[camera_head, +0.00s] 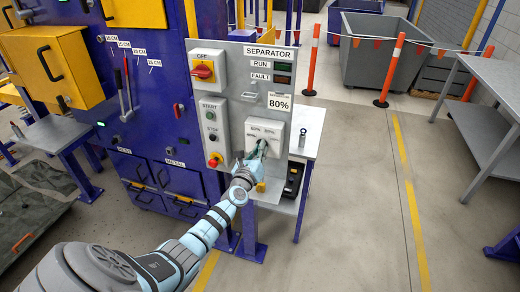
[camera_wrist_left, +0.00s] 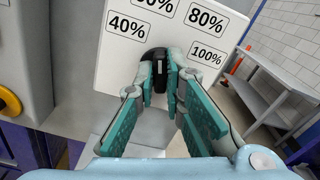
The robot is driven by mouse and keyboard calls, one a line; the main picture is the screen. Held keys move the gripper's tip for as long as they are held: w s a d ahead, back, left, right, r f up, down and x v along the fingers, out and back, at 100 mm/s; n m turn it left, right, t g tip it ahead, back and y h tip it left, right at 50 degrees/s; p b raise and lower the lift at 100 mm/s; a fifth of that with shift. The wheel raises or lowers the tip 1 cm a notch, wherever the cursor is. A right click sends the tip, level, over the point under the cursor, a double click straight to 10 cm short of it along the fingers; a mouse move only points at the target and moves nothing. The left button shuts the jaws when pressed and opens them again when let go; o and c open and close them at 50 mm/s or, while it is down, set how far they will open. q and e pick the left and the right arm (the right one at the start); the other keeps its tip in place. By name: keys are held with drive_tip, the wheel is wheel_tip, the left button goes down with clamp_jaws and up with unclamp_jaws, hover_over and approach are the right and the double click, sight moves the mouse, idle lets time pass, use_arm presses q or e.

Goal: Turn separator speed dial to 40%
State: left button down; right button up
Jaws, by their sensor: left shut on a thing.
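The separator speed dial is a black knob (camera_wrist_left: 158,58) on a pale box (camera_head: 278,130) at the lower right of the separator panel. In the left wrist view its labels 40%, 80% and 100% are readable; one between is cut by the frame edge. My left gripper (camera_head: 262,150) reaches the box from the front and is shut on the dial, its teal-padded fingers (camera_wrist_left: 161,74) on either side of the knob. The fingers hide much of the knob, so I cannot tell where it points. The display (camera_head: 279,102) above reads 80%. My right gripper is not in view.
Left of the dial is a start/stop box (camera_head: 213,132) with a red button. Above is the OFF switch (camera_head: 206,70) with a red knob. A small shelf table (camera_head: 308,128) stands behind the panel. Open floor lies to the right.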

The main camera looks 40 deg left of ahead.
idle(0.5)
use_arm(q)
drive_tip(key=shift+n+b, duration=0.4)
drive_tip(key=shift+n, duration=1)
drive_tip(key=n, duration=0.2)
drive_tip(key=shift+n+b, duration=0.35)
drive_tip(key=shift+n, duration=0.05)
